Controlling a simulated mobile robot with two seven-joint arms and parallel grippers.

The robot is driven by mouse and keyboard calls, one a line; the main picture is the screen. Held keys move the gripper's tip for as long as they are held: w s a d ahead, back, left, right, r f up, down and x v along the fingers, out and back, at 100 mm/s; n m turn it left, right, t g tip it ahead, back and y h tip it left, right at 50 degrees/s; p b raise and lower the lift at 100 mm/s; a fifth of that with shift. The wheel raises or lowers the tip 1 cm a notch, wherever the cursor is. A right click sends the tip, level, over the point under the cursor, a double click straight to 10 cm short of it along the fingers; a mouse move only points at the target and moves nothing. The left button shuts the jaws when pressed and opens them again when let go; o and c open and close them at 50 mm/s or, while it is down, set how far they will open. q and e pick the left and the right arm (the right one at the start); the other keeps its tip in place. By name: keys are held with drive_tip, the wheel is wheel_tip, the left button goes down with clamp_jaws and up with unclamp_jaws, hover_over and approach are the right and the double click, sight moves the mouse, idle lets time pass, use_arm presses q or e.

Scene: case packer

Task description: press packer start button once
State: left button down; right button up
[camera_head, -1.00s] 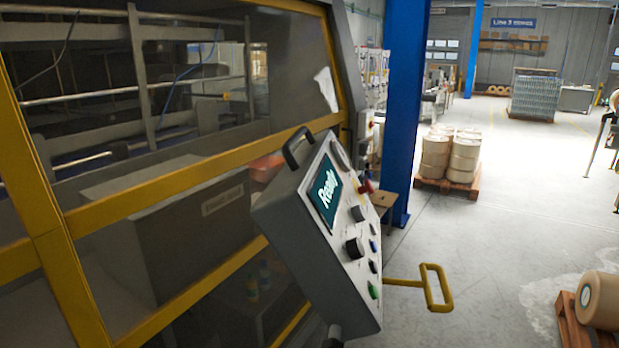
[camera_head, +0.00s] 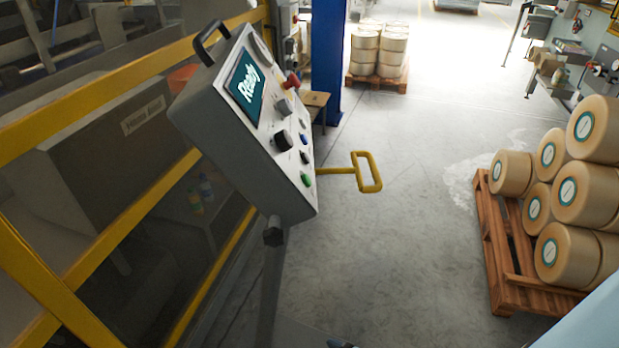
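The packer's control box (camera_head: 205,125) is a grey slanted box on a post, left of the picture's middle. Its screen (camera_head: 245,88) reads "Ready". Which one is the start button cannot be read from labels here. Neither of my grippers shows in the head view.
A yellow handle (camera_head: 368,172) sticks out right of the box. The yellow-framed machine guard (camera_head: 100,105) fills the left. A pallet (camera_head: 497,255) of large rolls stands at right, and a blue column (camera_head: 327,60) behind. Grey floor between is clear.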

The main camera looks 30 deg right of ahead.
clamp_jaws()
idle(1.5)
